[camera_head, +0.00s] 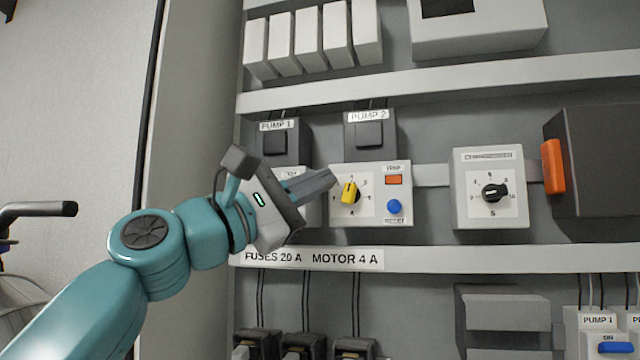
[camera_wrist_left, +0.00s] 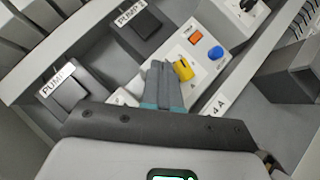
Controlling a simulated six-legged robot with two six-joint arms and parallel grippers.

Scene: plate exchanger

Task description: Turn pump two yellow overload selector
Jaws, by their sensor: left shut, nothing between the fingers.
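The yellow overload selector (camera_head: 348,193) sits on the white pump two overload unit (camera_head: 378,215), below the dark block labelled PUMP 2 (camera_head: 369,136). Its yellow handle stands nearly upright over a dial with small marks. The selector also shows in the left wrist view (camera_wrist_left: 183,69). My left gripper (camera_head: 332,179) is shut and empty, with its fingertips just left of the selector. In the wrist view the closed fingers (camera_wrist_left: 160,70) lie beside the yellow handle; I cannot tell whether they touch it. My right gripper is not in view.
A blue reset button (camera_head: 394,207) and an orange trip window (camera_head: 393,180) are right of the selector. The PUMP 1 block (camera_head: 282,142) stands left, its lower unit partly hidden by my gripper. A changeover switch (camera_head: 490,190) and a dark box with an orange handle (camera_head: 553,167) are farther right.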

